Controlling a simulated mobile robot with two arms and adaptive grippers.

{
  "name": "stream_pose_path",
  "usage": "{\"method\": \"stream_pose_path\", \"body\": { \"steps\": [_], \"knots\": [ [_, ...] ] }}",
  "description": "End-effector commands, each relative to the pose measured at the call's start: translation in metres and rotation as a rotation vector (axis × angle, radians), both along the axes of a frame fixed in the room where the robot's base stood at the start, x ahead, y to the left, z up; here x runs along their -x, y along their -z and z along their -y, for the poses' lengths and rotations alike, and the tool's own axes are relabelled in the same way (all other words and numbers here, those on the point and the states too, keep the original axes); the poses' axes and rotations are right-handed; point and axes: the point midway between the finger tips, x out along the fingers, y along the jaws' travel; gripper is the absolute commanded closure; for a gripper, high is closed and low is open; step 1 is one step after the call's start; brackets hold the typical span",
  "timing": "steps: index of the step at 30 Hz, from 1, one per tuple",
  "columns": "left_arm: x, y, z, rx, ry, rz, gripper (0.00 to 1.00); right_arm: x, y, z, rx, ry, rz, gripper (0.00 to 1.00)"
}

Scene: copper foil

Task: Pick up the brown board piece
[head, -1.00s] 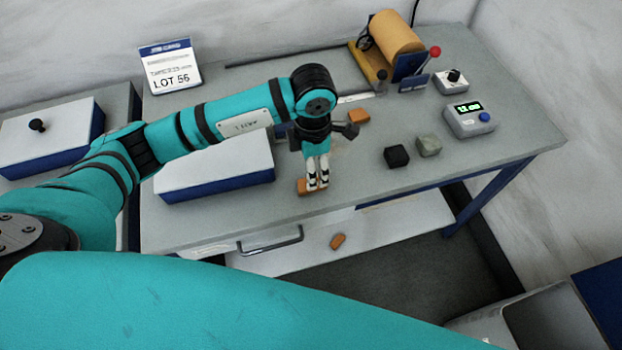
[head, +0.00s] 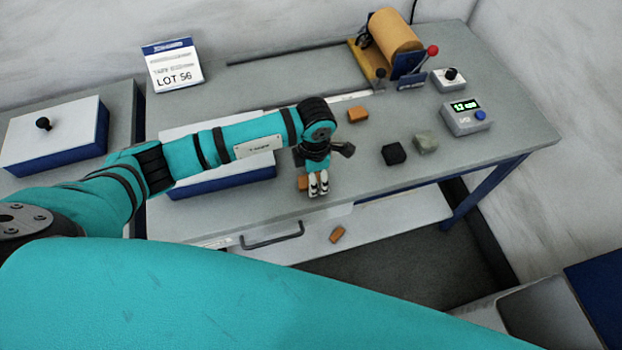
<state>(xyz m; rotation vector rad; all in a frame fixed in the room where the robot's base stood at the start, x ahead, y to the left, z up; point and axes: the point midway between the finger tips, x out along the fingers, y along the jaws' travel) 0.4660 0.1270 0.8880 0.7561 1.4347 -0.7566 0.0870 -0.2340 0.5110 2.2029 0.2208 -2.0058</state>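Three small orange-brown pieces are in view, and I cannot tell which is the board piece. One piece (head: 303,183) lies near the table's front edge, partly hidden by my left gripper. Another piece (head: 357,114) lies farther back on the table. A third piece (head: 337,234) lies on the white surface below the tabletop. My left gripper (head: 318,190) points down at the front edge, just right of and in front of the nearest piece. Its fingers look close together; whether they are open or touch the piece is unclear. My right gripper is out of view.
A black block (head: 394,154) and a grey-green block (head: 426,143) sit right of the gripper. A white-and-blue box (head: 225,180) lies under my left arm. A foil roll (head: 396,32), a knob box (head: 449,79) and a display box (head: 465,117) stand at the back right.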

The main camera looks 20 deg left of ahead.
Motion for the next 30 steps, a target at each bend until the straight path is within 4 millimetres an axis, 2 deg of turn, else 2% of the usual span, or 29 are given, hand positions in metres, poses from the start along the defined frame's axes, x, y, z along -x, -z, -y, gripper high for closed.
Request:
{"method": "stream_pose_path", "body": {
  "steps": [1, 10, 20, 26, 29, 30],
  "knots": [
    [0.000, 0.000, 0.000, 0.000, 0.000, 0.000, 0.55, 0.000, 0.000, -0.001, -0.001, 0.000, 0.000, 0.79],
    [0.000, 0.000, 0.000, 0.000, -0.001, 0.000, 0.94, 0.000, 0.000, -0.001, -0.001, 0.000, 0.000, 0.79],
    [-0.001, -0.003, 0.000, 0.000, -0.001, 0.001, 0.95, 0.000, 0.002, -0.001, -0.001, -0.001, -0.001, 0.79],
    [-0.001, -0.018, -0.001, -0.001, 0.001, 0.004, 0.95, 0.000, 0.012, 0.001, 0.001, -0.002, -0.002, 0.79],
    [-0.002, -0.032, 0.000, 0.000, 0.002, 0.006, 0.95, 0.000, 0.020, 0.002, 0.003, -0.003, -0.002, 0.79],
    [0.004, -0.034, 0.002, 0.001, 0.004, 0.002, 0.95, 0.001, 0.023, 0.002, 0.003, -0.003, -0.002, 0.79]
  ]
}}
